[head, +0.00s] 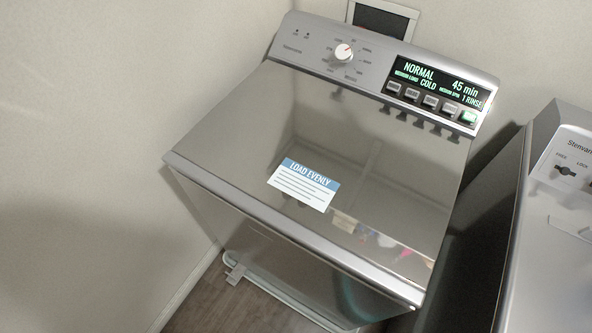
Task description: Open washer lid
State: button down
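The topload washer (190,200) stands in the middle of the head view, tilted in the picture. Its lid (370,185) is a shiny grey panel and lies shut, flat across the top. A blue and white "LOAD EVENLY" label (303,185) sits near the lid's front edge. The control panel (315,45) runs along the back, with a white knob (343,52) and a lit display (435,80) reading NORMAL, COLD and 45 min. My gripper is not in view.
A second grey machine (550,240) stands close on the right, with a dark narrow gap between. A pale wall (100,100) is on the left and behind. A framed dark panel (381,20) is on the back wall. Brown floor (205,295) shows at the bottom left.

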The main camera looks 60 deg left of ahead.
aim_at(369, 186)
jog(key=u, duration=2.9)
